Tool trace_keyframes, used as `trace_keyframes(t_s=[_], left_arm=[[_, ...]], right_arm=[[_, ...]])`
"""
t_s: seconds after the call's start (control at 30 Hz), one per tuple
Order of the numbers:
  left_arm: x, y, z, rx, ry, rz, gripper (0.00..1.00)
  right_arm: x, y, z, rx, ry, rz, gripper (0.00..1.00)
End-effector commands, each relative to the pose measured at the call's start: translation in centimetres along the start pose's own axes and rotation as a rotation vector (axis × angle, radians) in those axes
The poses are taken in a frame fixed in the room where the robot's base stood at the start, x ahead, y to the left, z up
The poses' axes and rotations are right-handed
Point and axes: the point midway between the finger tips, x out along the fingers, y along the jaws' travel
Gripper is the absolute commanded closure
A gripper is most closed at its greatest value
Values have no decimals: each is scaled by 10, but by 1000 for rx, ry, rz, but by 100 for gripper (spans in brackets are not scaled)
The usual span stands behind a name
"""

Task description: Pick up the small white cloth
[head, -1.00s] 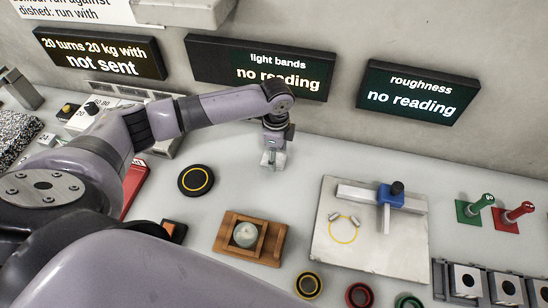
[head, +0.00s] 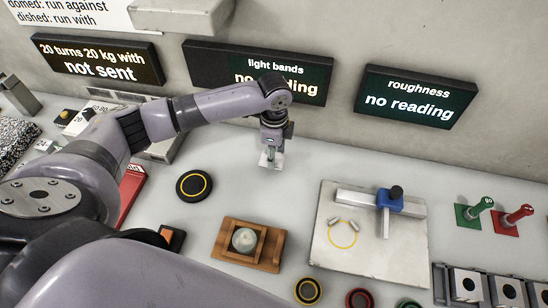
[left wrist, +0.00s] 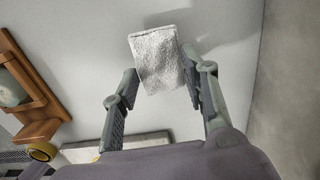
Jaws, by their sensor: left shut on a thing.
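The small white cloth (left wrist: 158,58) shows in the left wrist view as a pale, rough-textured rectangle between the two fingers. My left gripper (left wrist: 160,70) is shut on it, with a finger at each side. In the head view the left gripper (head: 271,157) points down over the grey bench, behind the wooden holder, with the cloth (head: 272,164) only small and pale at its fingertips. I cannot tell whether the cloth touches the bench. My right gripper is in neither view.
A black disc with a yellow ring (head: 194,186) lies left of the gripper. The wooden holder (head: 270,258) carries a round glass piece (head: 244,240). A pale plate (head: 375,262) with a blue-clamped bar is at right. The wall displays (head: 205,65) stand close behind.

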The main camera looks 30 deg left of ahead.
Motion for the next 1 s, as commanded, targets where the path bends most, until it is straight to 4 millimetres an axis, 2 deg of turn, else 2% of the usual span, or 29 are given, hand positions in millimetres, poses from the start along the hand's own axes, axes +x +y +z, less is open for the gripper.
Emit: trace_keyframes(t_s=[0.3, 0.5, 0.7, 1.0], left_arm=[[-88, -2, -1, 2, 4, -8, 76], [-137, -1, -1, 1, 3, -5, 76], [-166, -1, 0, -1, 2, -2, 76], [-174, 0, 0, 0, 1, 0, 76]], right_arm=[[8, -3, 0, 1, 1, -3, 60], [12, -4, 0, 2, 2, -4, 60], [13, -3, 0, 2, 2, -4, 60], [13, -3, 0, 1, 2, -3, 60]])
